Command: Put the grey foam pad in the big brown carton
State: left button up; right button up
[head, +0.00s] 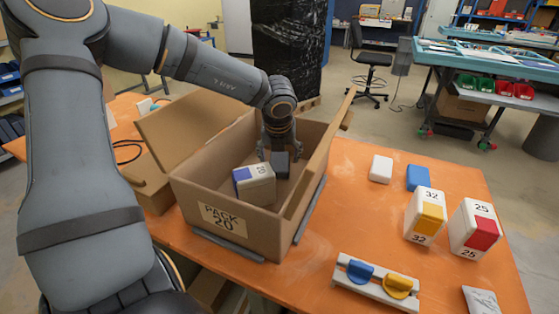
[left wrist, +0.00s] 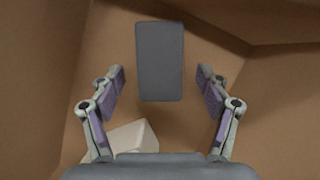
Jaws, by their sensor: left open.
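The big brown carton (head: 222,224), marked "PACK 20", stands open on the orange table with its flaps spread. My left gripper (head: 280,152) reaches down into it from above, with its fingers apart. The grey foam pad (head: 281,164) is inside the carton, just under the gripper. In the left wrist view the pad (left wrist: 160,60) is a dark grey block ahead of the open fingers (left wrist: 160,88), with gaps on both sides. I cannot tell whether it rests flat on the carton floor. My right gripper is out of view.
A white box with a blue patch (head: 255,184) also lies in the carton. White boxes marked 32 (head: 425,216) and 25 (head: 474,229) stand to the right. A rack with blue and yellow pieces (head: 376,283) is near the front edge. The table between is clear.

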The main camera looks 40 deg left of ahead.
aim_at(279, 169)
pick_arm(q)
jog(key=p+v, duration=0.1)
jog(key=v, duration=0.5)
jog(key=p+v, duration=0.3)
jog(key=p, duration=0.1)
jog(key=shift+s, duration=0.1)
